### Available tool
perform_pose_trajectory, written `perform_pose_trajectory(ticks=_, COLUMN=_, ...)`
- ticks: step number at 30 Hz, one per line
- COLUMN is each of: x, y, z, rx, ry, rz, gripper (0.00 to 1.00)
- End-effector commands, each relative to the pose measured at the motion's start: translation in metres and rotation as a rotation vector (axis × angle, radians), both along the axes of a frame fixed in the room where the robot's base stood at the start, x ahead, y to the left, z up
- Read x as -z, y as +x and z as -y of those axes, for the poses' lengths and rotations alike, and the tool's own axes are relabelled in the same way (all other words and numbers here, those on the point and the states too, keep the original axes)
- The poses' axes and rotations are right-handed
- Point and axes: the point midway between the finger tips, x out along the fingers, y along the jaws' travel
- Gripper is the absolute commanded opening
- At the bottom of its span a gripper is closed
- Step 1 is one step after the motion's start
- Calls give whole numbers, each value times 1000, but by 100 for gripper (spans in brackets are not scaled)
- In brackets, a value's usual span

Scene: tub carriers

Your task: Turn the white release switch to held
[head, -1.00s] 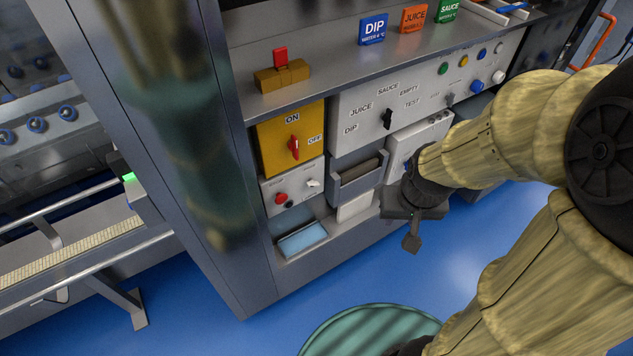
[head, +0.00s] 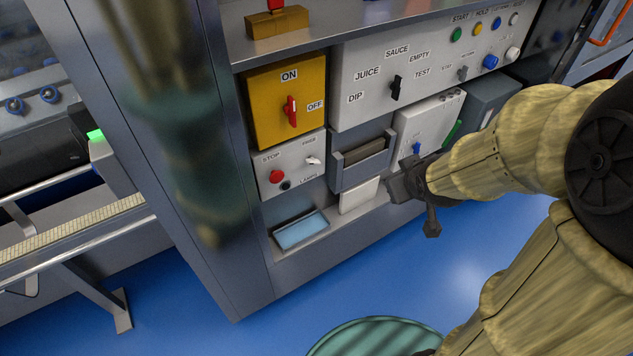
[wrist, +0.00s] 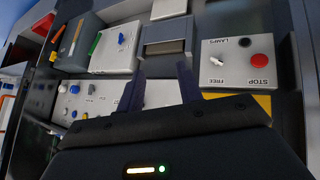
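The white release switch (head: 313,160) sits on a small grey-white panel (head: 268,186) below the yellow ON/OFF box. Its lever points roughly right in the head view, below a label that seems to read FREE; I cannot read a held label. It also shows in the wrist view (wrist: 217,61), right of the fingers. A red STOP button (head: 276,176) and a black knob (head: 285,185) share the panel. My gripper (head: 408,190) is in front of the lower cabinet, to the right of the switch and apart from it. In the wrist view my gripper (wrist: 158,90) has its fingers spread and nothing between them.
The yellow box (head: 268,118) with a red handle is above the panel. A grey holder (head: 340,175) stands between panel and gripper. A selector panel (head: 360,60) is above right. A steel post (head: 205,240) is at left; a round green-topped thing (head: 375,340) is below.

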Motion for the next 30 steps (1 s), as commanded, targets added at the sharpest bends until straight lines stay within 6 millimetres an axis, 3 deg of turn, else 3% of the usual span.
perform_pose_trajectory(ticks=1, x=22, y=6, z=-1, rx=-32, ry=-16, rz=39, gripper=36)
perform_pose_trajectory(ticks=15, x=83, y=46, z=-27, rx=-353, ry=-162, rz=410, gripper=36)
perform_pose_trajectory(ticks=30, x=144, y=49, z=-72, rx=-676, ry=-282, rz=813, gripper=36)
